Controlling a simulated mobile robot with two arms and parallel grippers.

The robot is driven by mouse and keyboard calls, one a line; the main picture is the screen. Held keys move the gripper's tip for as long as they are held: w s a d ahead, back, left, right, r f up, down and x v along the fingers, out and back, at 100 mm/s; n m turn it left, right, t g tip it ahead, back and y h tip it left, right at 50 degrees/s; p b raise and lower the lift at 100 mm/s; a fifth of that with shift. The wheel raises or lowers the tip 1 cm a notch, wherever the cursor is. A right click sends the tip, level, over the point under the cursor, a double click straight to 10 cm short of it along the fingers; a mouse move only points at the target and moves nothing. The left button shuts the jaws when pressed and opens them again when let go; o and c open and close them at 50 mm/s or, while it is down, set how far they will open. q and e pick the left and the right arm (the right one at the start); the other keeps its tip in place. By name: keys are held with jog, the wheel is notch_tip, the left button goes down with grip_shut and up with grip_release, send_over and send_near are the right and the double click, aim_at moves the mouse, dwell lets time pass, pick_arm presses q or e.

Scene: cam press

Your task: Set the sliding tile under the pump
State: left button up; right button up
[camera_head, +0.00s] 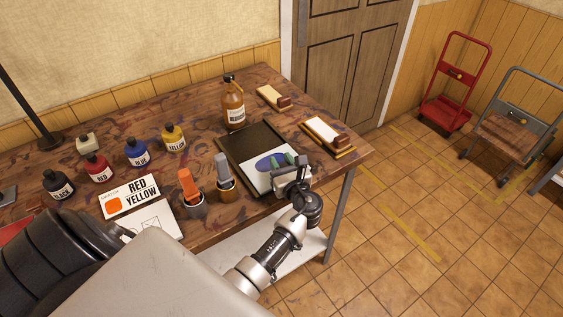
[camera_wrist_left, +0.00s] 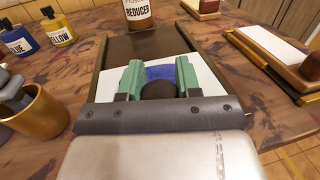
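The white tile (camera_head: 258,181) with a blue oval sits in a dark tray with raised rails (camera_head: 250,143) on the table. It also shows in the left wrist view (camera_wrist_left: 98,84). My left gripper (camera_head: 288,160) is low over the tile, its green fingers apart and pointing toward the far end. In the left wrist view a dark round knob (camera_wrist_left: 158,90) lies between the fingers; whether they grip it is unclear. The amber REDUCER bottle (camera_head: 233,108), with a black top, stands beyond the tray. My right gripper is out of view.
Several ink bottles (camera_head: 137,153) stand along the left of the table. Two cups (camera_head: 227,190) and a RED YELLOW card (camera_head: 131,196) are left of the tray. Wooden-handled blocks (camera_head: 327,135) lie at right. The tray's far part is clear.

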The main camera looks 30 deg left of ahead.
pick_arm(q)
grip_shut()
jog(key=shift+w+a, duration=0.15)
jog(key=shift+a, duration=0.35)
jog(key=x, duration=0.4)
jog(key=s+a+b+x, duration=0.1)
jog(key=x, duration=0.4)
jog(key=s+x, duration=0.1)
jog(key=x, duration=0.3)
jog(key=shift+w+a, duration=0.1)
jog(key=shift+a, duration=0.45)
jog(key=shift+a+r, duration=0.1)
jog(key=shift+r, duration=0.05)
jog(key=o, duration=0.5)
grip_release()
jog(key=shift+a, duration=0.1)
jog(key=shift+o, duration=1.3)
